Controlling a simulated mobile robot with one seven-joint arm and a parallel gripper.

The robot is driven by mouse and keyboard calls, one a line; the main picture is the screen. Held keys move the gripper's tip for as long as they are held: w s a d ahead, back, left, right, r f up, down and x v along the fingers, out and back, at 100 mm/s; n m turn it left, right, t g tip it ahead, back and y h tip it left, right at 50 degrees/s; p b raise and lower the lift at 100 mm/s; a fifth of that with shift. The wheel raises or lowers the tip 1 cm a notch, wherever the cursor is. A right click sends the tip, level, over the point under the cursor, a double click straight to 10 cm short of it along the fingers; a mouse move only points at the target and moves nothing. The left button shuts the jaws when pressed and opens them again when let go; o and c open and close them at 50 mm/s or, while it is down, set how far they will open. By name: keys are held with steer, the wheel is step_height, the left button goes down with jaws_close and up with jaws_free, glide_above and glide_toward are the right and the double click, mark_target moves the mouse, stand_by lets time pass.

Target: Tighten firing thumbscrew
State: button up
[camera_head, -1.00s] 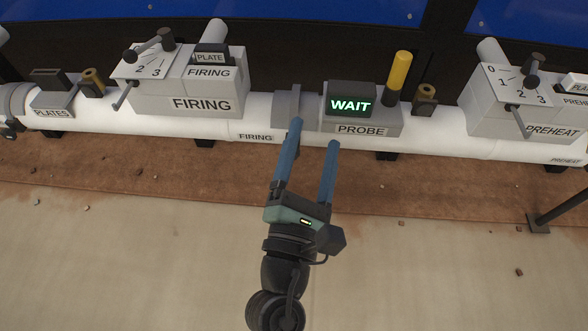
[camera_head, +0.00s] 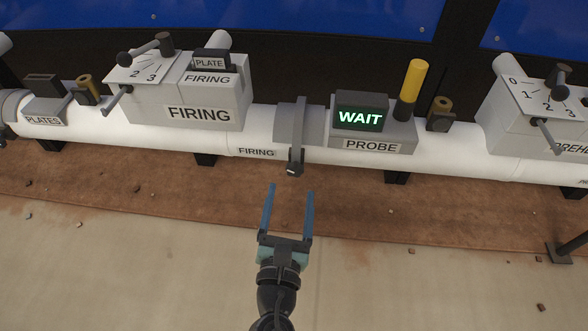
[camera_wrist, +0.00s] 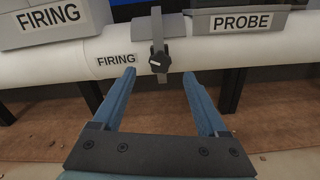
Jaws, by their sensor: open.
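The firing thumbscrew (camera_head: 294,168) is a small dark knob at the lower front of a grey clamp (camera_head: 291,121) around the white pipe. The FIRING label (camera_head: 256,152) is on the pipe just left of it. In the wrist view the black lobed thumbscrew (camera_wrist: 160,63) faces me, ahead of and between the finger lines. My gripper (camera_head: 290,188) has two blue fingers, open and empty, a short way in front of and below the thumbscrew, not touching it. The gripper also shows in the wrist view (camera_wrist: 160,75).
The FIRING box (camera_head: 205,100) with its dial and lever stands left of the clamp. The PROBE box (camera_head: 372,132), its lit WAIT display (camera_head: 360,117) and a yellow-topped handle (camera_head: 412,88) stand right. The white pipe (camera_head: 460,155) runs across. The floor in front is clear except for small stones.

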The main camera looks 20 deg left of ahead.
mark_target(294, 172)
steer(key=shift+x, duration=2.95)
steer(key=shift+f, duration=0.1)
jaws_close()
